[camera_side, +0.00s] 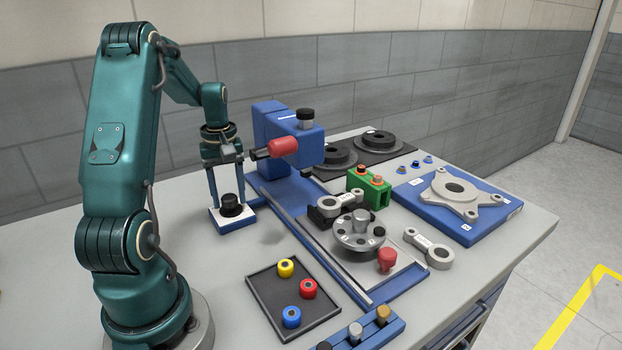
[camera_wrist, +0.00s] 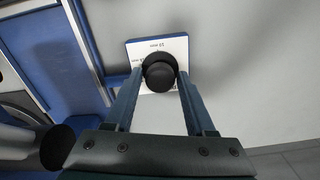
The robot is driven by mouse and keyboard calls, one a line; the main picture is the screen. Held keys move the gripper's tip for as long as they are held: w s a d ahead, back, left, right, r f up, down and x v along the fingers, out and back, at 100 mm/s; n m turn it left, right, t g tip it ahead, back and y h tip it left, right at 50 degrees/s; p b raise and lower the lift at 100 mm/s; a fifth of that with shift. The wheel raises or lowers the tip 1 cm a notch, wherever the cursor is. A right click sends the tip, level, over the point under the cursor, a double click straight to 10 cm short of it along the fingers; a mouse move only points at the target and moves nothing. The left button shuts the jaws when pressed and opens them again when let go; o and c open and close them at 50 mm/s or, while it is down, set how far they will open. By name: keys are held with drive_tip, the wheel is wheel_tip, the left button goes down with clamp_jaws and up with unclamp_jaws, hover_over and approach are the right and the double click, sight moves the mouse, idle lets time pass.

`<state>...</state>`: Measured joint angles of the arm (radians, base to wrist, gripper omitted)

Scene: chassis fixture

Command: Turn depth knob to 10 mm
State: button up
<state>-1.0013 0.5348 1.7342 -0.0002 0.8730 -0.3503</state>
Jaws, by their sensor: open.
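The depth knob (camera_side: 231,206) is a black round knob on a small block with a white, marked top plate (camera_side: 233,220). In the wrist view the knob (camera_wrist: 160,74) sits between the fingertips, with the white plate (camera_wrist: 176,47) behind it. My gripper (camera_side: 228,193) points down over the knob, and its two fingers stand on either side of it. The jaws (camera_wrist: 155,88) are open; I cannot tell whether either finger touches the knob. Print shows on the plate, but the knob's setting is too small or hidden to read.
Right of my gripper stands a blue drill-like unit with a red cylinder (camera_side: 284,146) and a blue rail base. A black tray (camera_side: 272,318) with yellow, red and blue rings lies in front. A round indexing plate (camera_side: 357,238) stands further right. The table left of the knob is clear.

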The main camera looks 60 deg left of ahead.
clamp_jaws()
drive_tip(key=n, duration=0.3)
drive_tip(key=shift+n, duration=0.3)
drive_tip(key=c, duration=0.9)
unclamp_jaws()
drive_tip(key=shift+n, duration=1.7)
clamp_jaws()
drive_tip(key=shift+n, duration=1.7)
